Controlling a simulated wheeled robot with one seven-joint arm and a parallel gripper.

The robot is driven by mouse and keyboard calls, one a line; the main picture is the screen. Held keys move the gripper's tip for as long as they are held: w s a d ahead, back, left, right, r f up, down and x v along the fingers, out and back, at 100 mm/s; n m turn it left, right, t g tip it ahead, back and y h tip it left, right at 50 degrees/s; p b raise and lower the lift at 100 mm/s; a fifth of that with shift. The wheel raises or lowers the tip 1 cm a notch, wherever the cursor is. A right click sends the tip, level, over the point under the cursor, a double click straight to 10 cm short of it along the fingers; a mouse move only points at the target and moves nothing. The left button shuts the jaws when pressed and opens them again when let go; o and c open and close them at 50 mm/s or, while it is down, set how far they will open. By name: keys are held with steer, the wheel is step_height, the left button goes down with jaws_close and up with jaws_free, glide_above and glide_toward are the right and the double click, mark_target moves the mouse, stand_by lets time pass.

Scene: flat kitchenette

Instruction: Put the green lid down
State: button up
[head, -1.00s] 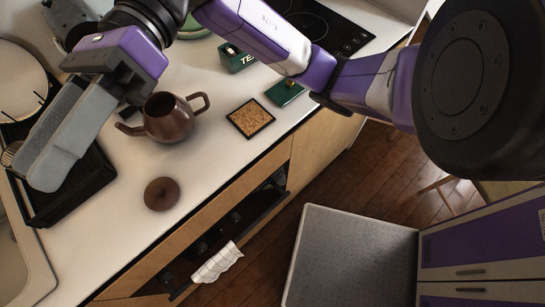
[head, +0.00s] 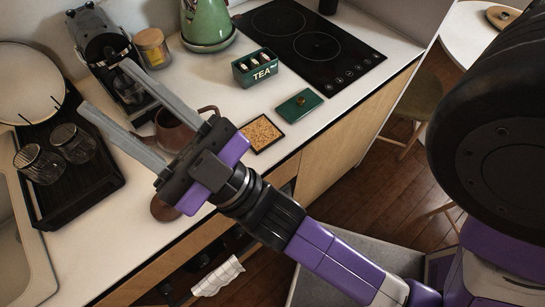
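Nothing shows between the fingers. It is well left of the green lid and does not touch it. The gripper covers part of the brown teapot (head: 173,132) and its round brown lid (head: 160,210).
A cork coaster (head: 262,134) lies below the tea box. A black cooktop (head: 310,45) is at the back right, with a green kettle (head: 208,22) left of it. A dark rack (head: 95,185) with glasses, a coffee machine (head: 100,35) and a jar (head: 153,47) stand left.

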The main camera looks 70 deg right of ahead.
steer(key=s+d+f+m+g+y, duration=0.1)
steer(key=s+f+g, duration=0.5)
steer(key=f, duration=0.7)
steer(key=s+d+f+m+g+y, duration=0.1)
steer(key=s+d+f+m+g, duration=0.1)
steer(key=s+f+g, duration=0.5)
steer(key=s+f, duration=0.3)
steer(key=f, duration=0.3)
steer(key=shift+s+f, duration=0.25)
steer(key=shift+s, duration=0.1)
